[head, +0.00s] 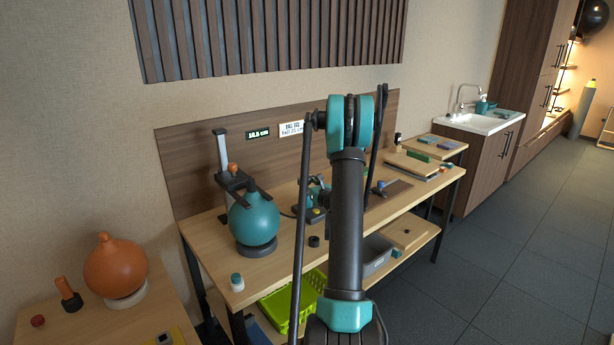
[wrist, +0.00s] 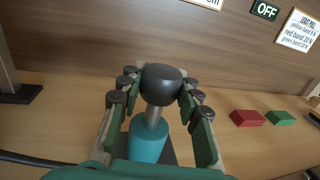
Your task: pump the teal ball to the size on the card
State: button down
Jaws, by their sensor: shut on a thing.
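The teal ball (head: 254,221) sits on a dark ring stand on the bench, under the arm of an upright gauge (head: 222,155). A small display (head: 258,133) behind it seems to read 18.5 cm. The white card (head: 291,129) is partly hidden by my arm; its lower line looks like "ball 21 cm", too small to be sure. In the wrist view, the pump's black knob (wrist: 161,84) stands on a grey rod above a teal cylinder (wrist: 149,138). My gripper (wrist: 155,85) is shut on the knob, its fingers on both sides. My arm mostly hides the gripper in the head view.
An orange ball (head: 115,266) stands on a separate table at lower left. A small white jar (head: 237,282) is near the bench's front edge. A green crate (head: 290,303) is on the lower shelf. Red (wrist: 248,118) and green (wrist: 280,117) blocks lie right of the pump.

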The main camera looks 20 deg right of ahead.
aim_at(307, 193)
jog(key=shift+f, duration=1.75)
notch_tip(307, 193, up, 4)
jog(key=shift+r, duration=0.1)
jog(key=shift+f, duration=2.1)
